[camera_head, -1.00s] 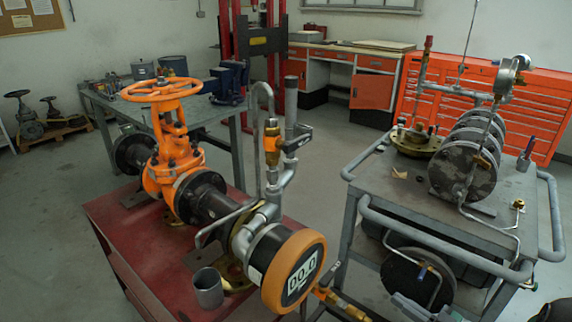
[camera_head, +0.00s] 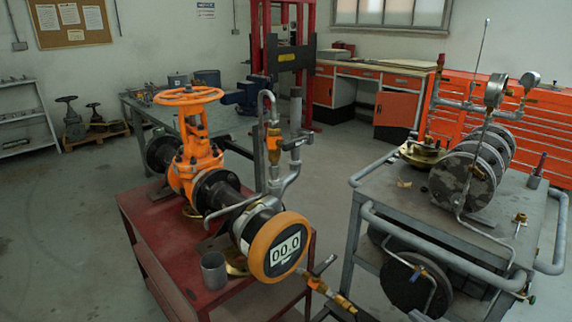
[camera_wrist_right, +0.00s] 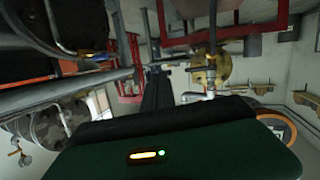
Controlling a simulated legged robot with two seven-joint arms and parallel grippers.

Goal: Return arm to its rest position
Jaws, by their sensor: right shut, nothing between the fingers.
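The gate valve (camera_head: 193,165) has an orange body and stands upright on a red table. Its orange handwheel (camera_head: 188,95) is on top, with nothing touching it. My right gripper (camera_wrist_right: 155,75) shows as a dark narrow shape in the right wrist view, shut and empty, beyond my dark wrist housing. I cannot make it out clearly in the head view. It appears apart from the valve. My left gripper is not in view.
A red table (camera_head: 160,235) holds the valve, pipes and a grey cup (camera_head: 214,270). At right, a grey cart (camera_head: 410,200) with railings carries several discs (camera_head: 462,182). Orange drawers (camera_head: 540,130) stand behind. Open floor (camera_head: 70,230) lies at left.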

